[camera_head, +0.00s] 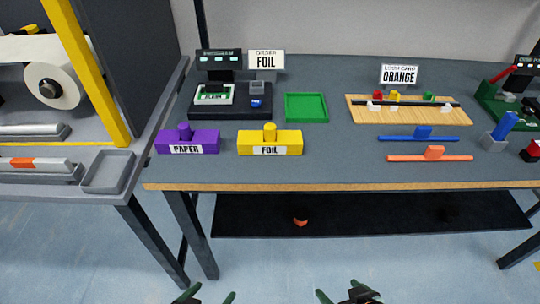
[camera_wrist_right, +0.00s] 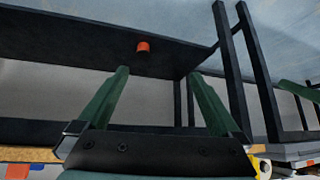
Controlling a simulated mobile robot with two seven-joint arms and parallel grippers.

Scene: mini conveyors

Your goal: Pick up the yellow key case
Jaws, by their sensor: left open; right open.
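The yellow case (camera_head: 270,146), a block with a round knob on top and a white FOIL label on its front, stands upright near the front edge of the grey table. My left gripper (camera_head: 207,294) is open and empty at the bottom of the head view, below and in front of the table. My right gripper (camera_head: 345,293) is open and empty to the right of it, also well short of the case. In the right wrist view the right gripper (camera_wrist_right: 159,73) shows two spread green fingers with nothing between them.
A purple PAPER case (camera_head: 187,143) stands left of the yellow one. A green tray (camera_head: 306,107) and a dark machine (camera_head: 230,112) are behind. Blue (camera_head: 418,138) and orange (camera_head: 430,157) bars lie right. A low shelf (camera_head: 370,215) holds an orange object (camera_head: 300,221).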

